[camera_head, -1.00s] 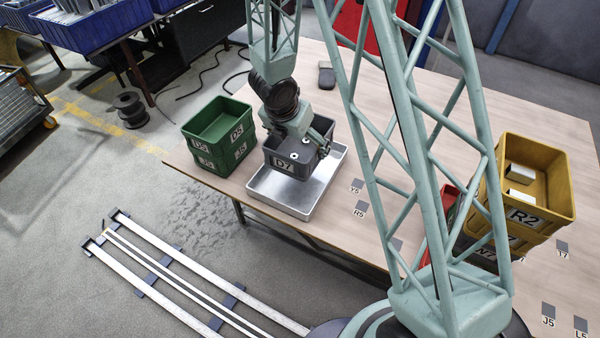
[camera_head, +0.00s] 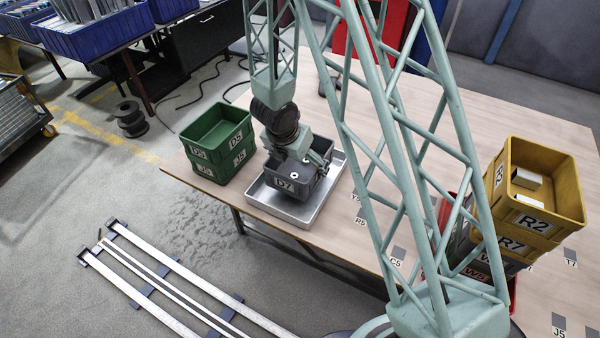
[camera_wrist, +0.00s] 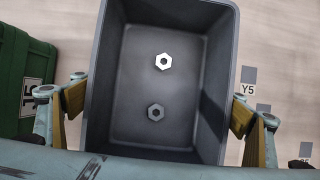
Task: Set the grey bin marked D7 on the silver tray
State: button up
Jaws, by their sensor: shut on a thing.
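The grey bin marked D7 (camera_head: 285,186) is over the silver tray (camera_head: 306,216), within its outline in the head view. I cannot tell whether its base touches the tray floor. My gripper (camera_wrist: 158,105) is shut on the bin, with a finger at each side wall in the wrist view. The bin (camera_wrist: 150,85) looks level from above and holds a bright hex nut (camera_wrist: 163,62) and a darker nut (camera_wrist: 155,112). The tray shows a bare strip in front and to the right of the bin; the rest is hidden.
Stacked green bins (camera_head: 217,140) stand close to the tray's left. A stack topped by a yellow bin marked R2 (camera_head: 535,200) stands at the right, with a red bin partly behind my arm. Table between is mostly clear, with small labelled grey patches.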

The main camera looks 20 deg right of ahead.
aim_at(300, 171)
jog(key=shift+f+b, duration=0.8)
jog(key=shift+f, duration=1.1)
jog(key=shift+f, duration=0.15)
jog(key=o, duration=0.8)
jog(key=shift+p+v, duration=2.1)
jog(key=shift+v, duration=4.05)
